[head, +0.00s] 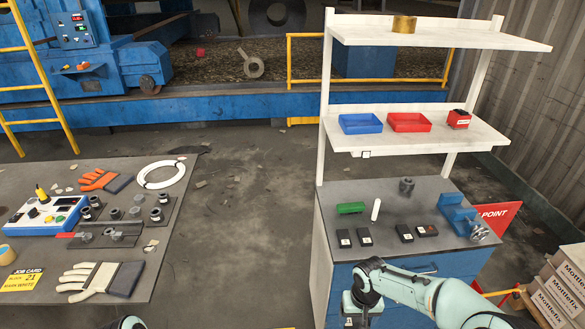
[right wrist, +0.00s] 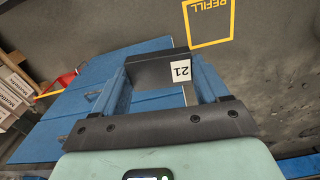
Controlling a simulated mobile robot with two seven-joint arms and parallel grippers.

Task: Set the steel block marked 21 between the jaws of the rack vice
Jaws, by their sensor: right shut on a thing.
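My right gripper (head: 356,310) hangs in front of the rack's blue drawers, low in the head view. In the right wrist view its two blue fingers are shut on a dark steel block (right wrist: 150,71) with a white label reading 21. The blue rack vice (head: 455,214) sits at the right end of the rack's grey worktop, above and to the right of the gripper. Its jaw gap is too small to make out. My left gripper is out of the picture; only a bit of my left arm shows at the bottom edge.
Several dark labelled blocks (head: 364,236), a green object (head: 350,208) and a white cylinder (head: 376,210) stand on the worktop (head: 390,200). A shelf (head: 340,143) with blue and red bins overhangs it. Cardboard boxes (head: 560,285) stand at right. A tool-covered table is at left.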

